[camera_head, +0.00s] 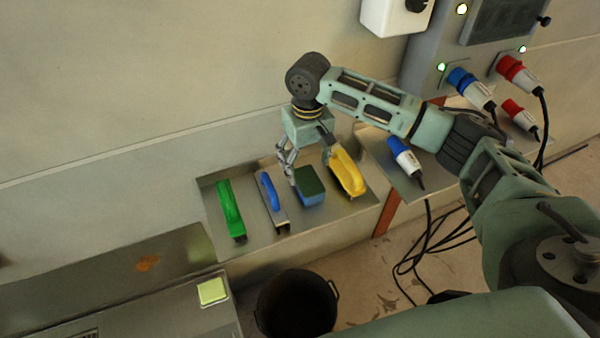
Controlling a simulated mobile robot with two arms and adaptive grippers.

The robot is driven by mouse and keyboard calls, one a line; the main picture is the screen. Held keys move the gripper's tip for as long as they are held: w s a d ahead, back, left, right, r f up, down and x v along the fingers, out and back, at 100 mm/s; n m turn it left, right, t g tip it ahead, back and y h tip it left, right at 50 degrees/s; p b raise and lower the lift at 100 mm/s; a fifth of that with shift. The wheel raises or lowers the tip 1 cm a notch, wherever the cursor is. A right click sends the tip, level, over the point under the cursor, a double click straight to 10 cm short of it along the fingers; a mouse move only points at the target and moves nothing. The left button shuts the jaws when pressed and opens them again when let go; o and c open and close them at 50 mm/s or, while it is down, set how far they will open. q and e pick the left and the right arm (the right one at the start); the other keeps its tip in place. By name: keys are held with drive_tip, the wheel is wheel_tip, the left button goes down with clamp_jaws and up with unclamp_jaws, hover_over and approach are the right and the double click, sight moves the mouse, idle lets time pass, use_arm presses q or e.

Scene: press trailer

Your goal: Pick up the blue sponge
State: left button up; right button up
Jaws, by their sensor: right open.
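The blue sponge (312,198) has a dark green top and lies on a metal shelf (255,243), between a blue-handled tool and a yellow-handled tool. My right gripper (291,180) points down just at the sponge's left and rear side, with its fingers apart. One finger is close to the sponge's left edge; I cannot tell whether it touches. My left gripper is not in the picture.
A green brush (231,211), a blue-handled squeegee (273,202) and a yellow-handled brush (347,172) share the shelf. A blue plug (401,156) lies on the ledge to the right. A black bucket (297,304) and loose cables are below.

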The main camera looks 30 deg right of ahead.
sight(308, 180)
drive_tip(key=shift+f, duration=0.45)
drive_tip(key=f, duration=0.1)
drive_tip(key=f+p, duration=0.1)
drive_tip(key=f, duration=0.1)
drive_tip(key=shift+s+d+f+p, duration=0.2)
drive_tip(key=shift+s+f+p, duration=0.15)
drive_tip(key=shift+p, duration=0.05)
wheel_tip(308, 180, down, 2)
drive_tip(key=shift+w+f, duration=0.15)
drive_tip(key=shift+f, duration=0.25)
drive_tip(key=c, duration=0.3)
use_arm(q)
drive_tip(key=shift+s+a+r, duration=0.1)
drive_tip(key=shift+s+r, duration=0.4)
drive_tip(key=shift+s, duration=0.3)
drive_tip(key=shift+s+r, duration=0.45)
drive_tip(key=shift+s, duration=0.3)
use_arm(e)
drive_tip(key=c, duration=0.6)
